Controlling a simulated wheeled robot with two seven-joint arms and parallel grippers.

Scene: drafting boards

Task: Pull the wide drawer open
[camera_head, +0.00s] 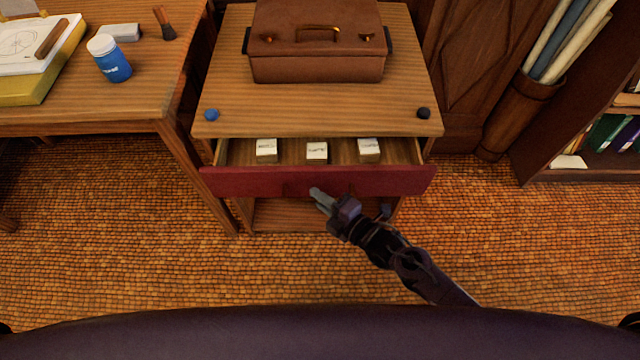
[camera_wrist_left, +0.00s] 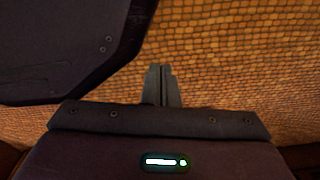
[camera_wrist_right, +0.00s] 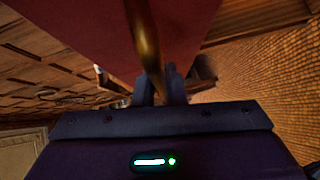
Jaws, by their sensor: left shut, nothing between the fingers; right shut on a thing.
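The wide drawer (camera_head: 385,182) has a dark red front and stands partly open under the small wooden table's top. Three small white-topped blocks show inside it: a left one (camera_head: 266,150), a middle one (camera_head: 317,152) and a right one (camera_head: 368,150). My right gripper (camera_head: 316,193) is at the middle of the drawer front. In the right wrist view its fingers (camera_wrist_right: 160,88) are shut on a brass handle (camera_wrist_right: 146,40) against the red front (camera_wrist_right: 85,25). In the head view the handle is hidden. My left gripper (camera_wrist_left: 162,85) is shut and empty above the tiled floor; the head view does not show it.
A brown leather case (camera_head: 318,50) stands on the small table (camera_head: 230,90), with a blue knob (camera_head: 211,115) and a dark knob (camera_head: 423,113) near its front corners. A desk (camera_head: 150,95) with a blue jar (camera_head: 112,62) is at left. A bookshelf (camera_head: 560,174) is at right. The floor in front is clear.

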